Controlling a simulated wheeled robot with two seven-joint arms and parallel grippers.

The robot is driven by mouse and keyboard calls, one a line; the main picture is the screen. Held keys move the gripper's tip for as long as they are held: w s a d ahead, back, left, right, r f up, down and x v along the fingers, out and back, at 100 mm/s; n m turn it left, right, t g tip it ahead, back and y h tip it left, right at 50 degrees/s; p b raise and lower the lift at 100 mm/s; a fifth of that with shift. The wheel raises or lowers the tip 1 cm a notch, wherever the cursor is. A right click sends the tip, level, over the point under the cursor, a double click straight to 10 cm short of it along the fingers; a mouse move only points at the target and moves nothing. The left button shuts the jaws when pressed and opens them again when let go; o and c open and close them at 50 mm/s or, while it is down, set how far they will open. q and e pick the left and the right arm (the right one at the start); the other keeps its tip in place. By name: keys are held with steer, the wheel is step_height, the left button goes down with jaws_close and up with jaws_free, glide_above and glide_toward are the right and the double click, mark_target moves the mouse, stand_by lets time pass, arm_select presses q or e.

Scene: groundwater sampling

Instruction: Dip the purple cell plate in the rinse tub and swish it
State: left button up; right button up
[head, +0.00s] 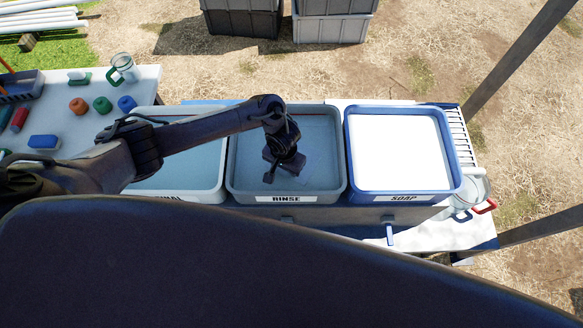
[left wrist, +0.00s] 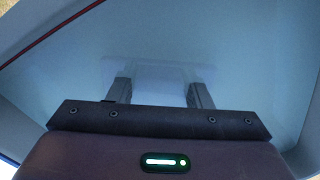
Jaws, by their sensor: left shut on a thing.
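The rinse tub (head: 235,185) is the grey middle basin labelled RINSE, holding bluish water. My left gripper (head: 283,165) reaches down into it near the middle. In the left wrist view the left gripper's two fingers (left wrist: 160,92) stand apart, shut on a faint, pale, translucent rectangular plate (left wrist: 160,75) that spans between them. Its purple colour does not show clearly. In the head view only a faint outline of the plate shows beside the gripper. How deep it sits in the water is hard to tell. My right gripper is not in view.
The soap tub (head: 457,165) with white contents stands to the right. Another water tub (head: 215,192) stands to the left, partly behind my arm. A side table (head: 140,82) at left carries coloured items and a jug (head: 124,68). A red-handled jug (head: 474,190) stands at the right end.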

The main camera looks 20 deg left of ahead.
arm_select(q)
steer(key=shift+s+a, duration=0.15)
steer(key=shift+a, duration=0.4)
steer(key=shift+s+a, duration=0.15)
steer(key=shift+a, duration=0.35)
step_height(320, 180, up, 15)
stand_by(0.4)
steer(key=shift+f, duration=0.15)
stand_by(1.1)
